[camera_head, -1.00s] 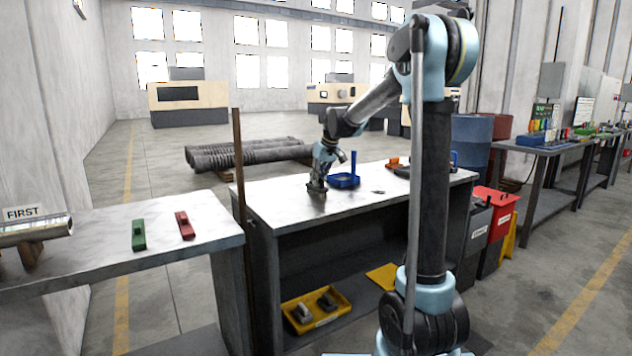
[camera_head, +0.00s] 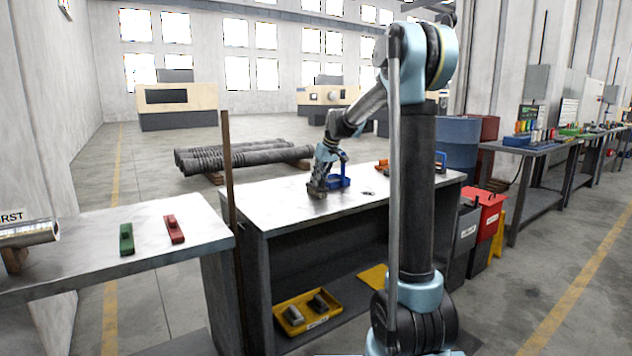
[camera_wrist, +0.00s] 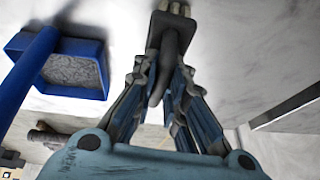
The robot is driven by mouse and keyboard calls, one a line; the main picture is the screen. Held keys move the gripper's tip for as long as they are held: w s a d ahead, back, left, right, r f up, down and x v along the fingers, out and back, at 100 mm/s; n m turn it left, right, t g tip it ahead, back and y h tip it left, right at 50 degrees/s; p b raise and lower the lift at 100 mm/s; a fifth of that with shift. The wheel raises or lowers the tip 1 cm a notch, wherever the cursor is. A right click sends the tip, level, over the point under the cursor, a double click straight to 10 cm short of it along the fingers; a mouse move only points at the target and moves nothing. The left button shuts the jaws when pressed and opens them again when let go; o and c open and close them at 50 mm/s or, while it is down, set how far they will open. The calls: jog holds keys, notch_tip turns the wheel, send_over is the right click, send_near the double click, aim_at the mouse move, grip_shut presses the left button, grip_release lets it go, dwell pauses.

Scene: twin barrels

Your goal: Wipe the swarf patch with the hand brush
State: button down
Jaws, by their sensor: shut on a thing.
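My gripper (camera_head: 318,188) is low over the light top of the middle workbench (camera_head: 290,213). In the wrist view my gripper (camera_wrist: 160,88) is shut on the dark grey handle of the hand brush (camera_wrist: 172,42). The pale bristle end of the brush points to the top of that view. A blue dustpan (camera_wrist: 82,47) lies left of the brush, with grey speckled matter showing inside. In the head view the dustpan (camera_head: 338,182) is just right of my gripper and partly behind it. A small dark spot (camera_head: 368,193) on the bench may be swarf; I cannot tell.
A rusty upright post (camera_head: 228,165) stands at the bench's left end. The left table (camera_head: 75,238) bears a green block (camera_head: 126,239) and a red block (camera_head: 174,229). A yellow tray (camera_head: 305,312) sits on the lower shelf. The bench's front middle is clear.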

jog(key=shift+w+d, duration=0.7)
jog(key=shift+d, duration=0.3)
jog(key=shift+w+d, duration=0.7)
jog(key=shift+d, duration=0.3)
jog(key=shift+w+a, duration=0.4)
jog(key=shift+w, duration=0.15)
jog(key=shift+s+a, duration=0.55)
jog(key=shift+a, duration=0.25)
jog(key=shift+s+a, duration=0.55)
jog(key=shift+a, duration=0.2)
jog(key=shift+s+a, duration=0.95)
jog(key=shift+a, duration=0.45)
jog(key=shift+s+a, duration=0.9)
jog(key=shift+a, duration=0.5)
jog(key=shift+s+a, duration=0.95)
jog(key=shift+a, duration=0.45)
notch_tip(320, 180, up, 6)
jog(key=shift+r, duration=1.5)
